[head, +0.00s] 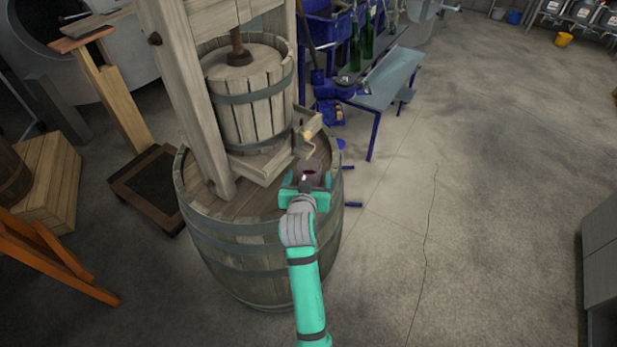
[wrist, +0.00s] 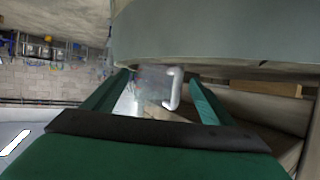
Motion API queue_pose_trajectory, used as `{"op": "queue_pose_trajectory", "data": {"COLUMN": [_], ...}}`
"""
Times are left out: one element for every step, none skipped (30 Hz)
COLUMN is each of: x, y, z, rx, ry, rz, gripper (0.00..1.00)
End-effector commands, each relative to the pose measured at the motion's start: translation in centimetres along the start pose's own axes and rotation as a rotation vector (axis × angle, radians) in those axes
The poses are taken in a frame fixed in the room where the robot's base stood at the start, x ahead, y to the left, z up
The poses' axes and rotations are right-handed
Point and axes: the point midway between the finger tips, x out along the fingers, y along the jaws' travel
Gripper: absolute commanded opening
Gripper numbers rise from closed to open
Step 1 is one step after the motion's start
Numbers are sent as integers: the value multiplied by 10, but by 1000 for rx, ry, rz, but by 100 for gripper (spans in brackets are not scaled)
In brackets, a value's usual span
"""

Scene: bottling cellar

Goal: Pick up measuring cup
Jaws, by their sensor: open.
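The measuring cup (head: 312,171) stands near the right edge of the barrel's top in the head view, with something dark red showing at it. In the wrist view the measuring cup (wrist: 152,86) looks clear, with a pale curved handle (wrist: 175,90) on its right side. My gripper (head: 305,184) is open at the cup, and its teal body hides the cup's near lower part. In the wrist view the fingers of my gripper (wrist: 160,84) stand on either side of the cup. I cannot tell whether either finger touches it.
A wooden barrel (head: 245,258) carries a basket press (head: 247,108) just left of the cup. A small tan-knobbed thing with a curved wire (head: 309,137) is close behind the cup. A blue bench (head: 385,80) stands behind. The floor to the right is clear.

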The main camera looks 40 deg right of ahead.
Motion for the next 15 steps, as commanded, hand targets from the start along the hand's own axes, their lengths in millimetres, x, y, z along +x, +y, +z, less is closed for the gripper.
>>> {"op": "queue_pose_trajectory", "data": {"x": [0,0,0,0,0,0,0,0,0,0,0,0,0,0,-1], "y": [0,0,0,0,0,0,0,0,0,0,0,0,0,0,0], "z": [0,0,0,0,0,0,0,0,0,0,0,0,0,0,-1], "rx": [0,0,0,0,0,0,0,0,0,0,0,0,0,0,0], "ry": [0,0,0,0,0,0,0,0,1,1,1,1,1,1,1], "rz": [0,0,0,0,0,0,0,0,0,0,0,0,0,0,0], "gripper": [78,75,66,59,51,42,35,30,30,30,30,30,30,30,30]}}
